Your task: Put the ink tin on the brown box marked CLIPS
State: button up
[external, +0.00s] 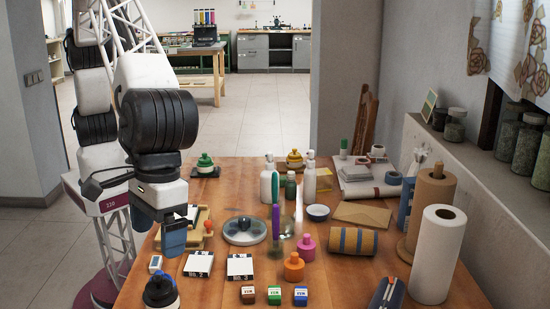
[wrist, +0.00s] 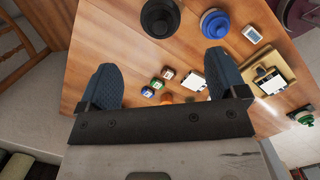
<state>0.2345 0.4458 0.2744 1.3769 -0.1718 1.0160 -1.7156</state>
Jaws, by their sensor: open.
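My gripper (external: 173,246) is open and empty, above the left side of the wooden table in the external view. Its two blue fingers stand wide apart in the wrist view (wrist: 163,82). Three small label-topped boxes stand in a row at the near edge: a brown one (external: 248,294), a green one (external: 274,294) and a blue one (external: 301,295). They also show between the fingers in the wrist view, the brown one (wrist: 168,73) highest. Their lettering is too small to read, so I cannot tell which is marked CLIPS. I cannot identify the ink tin for certain.
Knobbed pots stand about: blue (external: 160,291), orange (external: 294,266), pink (external: 306,247) and green (external: 205,163). Two black-and-white cards (external: 240,266) lie behind the small boxes. Bottles, a grey round dish (external: 244,231) and a paper roll (external: 438,255) crowd the middle and right.

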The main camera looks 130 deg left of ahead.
jog(key=shift+r, duration=0.1)
jog(key=s+a+r+m, duration=0.3)
jog(key=s+a+r, duration=0.25)
jog(key=s, duration=0.45)
jog(key=s+a+r+m+t, duration=0.1)
jog(key=s+a+r+m, duration=0.2)
jog(key=s+a+r, duration=0.45)
jog(key=s+a+r+m, duration=0.3)
jog(key=s+r, duration=0.2)
jog(key=s, duration=0.7)
jog(key=s+a+f+m, duration=0.1)
jog(key=s+a+m, duration=0.2)
jog(key=s, duration=0.8)
jog(key=s+a+f+m+t+y, duration=0.1)
jog(key=s+a+f+m, duration=0.1)
jog(key=s, duration=1)
jog(key=s+a+f+m, duration=0.1)
jog(key=s+a+m, duration=0.2)
jog(key=s, duration=0.9)
jog(key=shift+s+a+f+m+t+y, duration=0.15)
jog(key=shift+a+f+m+t+y, duration=0.2)
jog(key=shift+m, duration=0.25)
